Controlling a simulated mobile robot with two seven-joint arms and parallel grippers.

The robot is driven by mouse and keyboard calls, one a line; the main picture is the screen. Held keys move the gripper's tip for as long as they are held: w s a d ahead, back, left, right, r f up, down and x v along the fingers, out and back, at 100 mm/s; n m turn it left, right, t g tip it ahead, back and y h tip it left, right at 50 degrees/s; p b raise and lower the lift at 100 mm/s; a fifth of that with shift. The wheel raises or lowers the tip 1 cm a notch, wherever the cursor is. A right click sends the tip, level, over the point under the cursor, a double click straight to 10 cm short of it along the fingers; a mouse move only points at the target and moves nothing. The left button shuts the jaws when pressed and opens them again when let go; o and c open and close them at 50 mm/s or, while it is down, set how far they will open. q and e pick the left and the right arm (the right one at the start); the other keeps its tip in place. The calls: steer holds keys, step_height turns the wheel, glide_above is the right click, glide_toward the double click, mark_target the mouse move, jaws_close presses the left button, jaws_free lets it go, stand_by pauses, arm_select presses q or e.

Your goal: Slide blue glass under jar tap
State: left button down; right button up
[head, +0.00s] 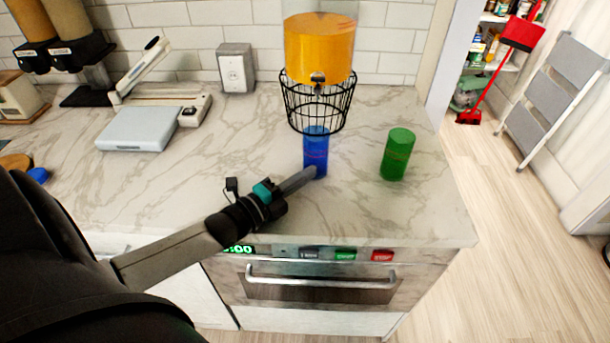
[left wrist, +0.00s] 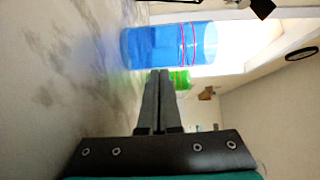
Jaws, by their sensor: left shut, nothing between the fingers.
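The blue glass (head: 314,150) stands upright on the marble counter, at the front of the black wire stand (head: 316,108); its rim overlaps the stand's lower edge in the head view. The jar (head: 319,48) of orange liquid sits on that stand, with its small tap (head: 318,78) low on the front. My left gripper (head: 312,173) is shut and empty, its fingertips at the near side of the glass, low down. In the left wrist view the blue glass (left wrist: 155,46) lies just beyond the closed fingertips (left wrist: 158,74); I cannot tell whether they touch.
A green glass (head: 397,154) stands to the right on the counter and shows behind the fingers in the left wrist view (left wrist: 181,80). A scale-like white appliance (head: 140,129) is at the left. The counter's front edge lies above an oven (head: 320,288).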

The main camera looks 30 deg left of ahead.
mark_target(307, 157)
arm_select(q)
steer(key=w+a+b, duration=0.1)
steer(key=w, duration=0.1)
steer(key=w+a+b, duration=0.2)
steer(key=w, duration=0.1)
steer(key=shift+w+a+f+b, duration=0.15)
steer(key=shift+w+b, duration=0.15)
steer(key=shift+w+a, duration=0.4)
steer(key=shift+w, duration=0.15)
